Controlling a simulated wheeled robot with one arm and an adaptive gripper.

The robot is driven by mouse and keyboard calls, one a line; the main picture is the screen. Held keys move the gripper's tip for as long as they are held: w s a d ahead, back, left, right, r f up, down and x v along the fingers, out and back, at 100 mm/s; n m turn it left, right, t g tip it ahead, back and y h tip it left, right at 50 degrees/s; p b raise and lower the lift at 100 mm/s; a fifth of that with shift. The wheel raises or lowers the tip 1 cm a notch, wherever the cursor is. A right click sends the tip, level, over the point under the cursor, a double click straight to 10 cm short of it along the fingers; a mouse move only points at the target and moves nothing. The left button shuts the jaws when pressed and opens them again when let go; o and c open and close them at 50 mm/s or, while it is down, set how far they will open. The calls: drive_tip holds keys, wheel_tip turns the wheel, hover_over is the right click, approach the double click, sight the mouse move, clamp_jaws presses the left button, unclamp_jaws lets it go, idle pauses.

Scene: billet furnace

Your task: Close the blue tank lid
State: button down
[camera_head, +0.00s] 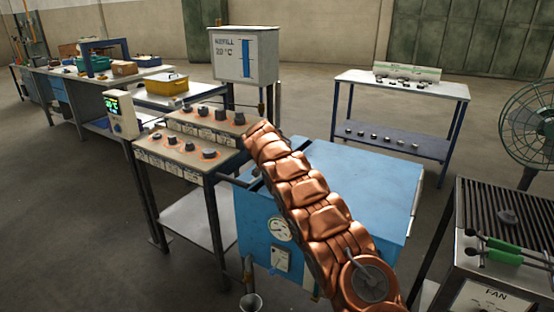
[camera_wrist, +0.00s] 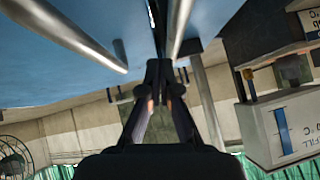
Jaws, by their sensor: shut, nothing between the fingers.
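The blue tank (camera_head: 252,222) stands in the middle of the head view, with a round gauge on its front. Its lid (camera_head: 375,190) shows as a broad flat blue top that looks level; I cannot tell whether it is fully seated, as my copper arm crosses its left part. My gripper is hidden behind the arm in the head view. In the wrist view, which is upside down, my gripper (camera_wrist: 160,85) is shut and empty. A blue surface (camera_wrist: 60,75), apparently the lid, lies close to the fingers. Two pale metal bars flank them; contact cannot be told.
A control table with knobs (camera_head: 190,145) stands left of the tank. A white box (camera_head: 245,53) with a blue level mark is behind it. A shelf table (camera_head: 400,88) stands behind the tank. A grill (camera_head: 510,215) and fan (camera_head: 530,125) are on the right. Open floor lies between.

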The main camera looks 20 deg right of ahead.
drive_tip(key=shift+s+a+r, duration=0.1)
drive_tip(key=shift+s+r, duration=0.1)
drive_tip(key=shift+r, duration=0.2)
drive_tip(key=shift+w+f, duration=0.1)
drive_tip(key=shift+f, duration=0.05)
drive_tip(key=s+a+r, duration=0.2)
drive_tip(key=r, duration=0.3)
drive_tip(key=s+a+r+b, duration=0.1)
drive_tip(key=s+a+r, duration=0.1)
drive_tip(key=r, duration=0.4)
drive_tip(key=shift+s+a, duration=0.35)
drive_tip(key=shift+a, duration=0.3)
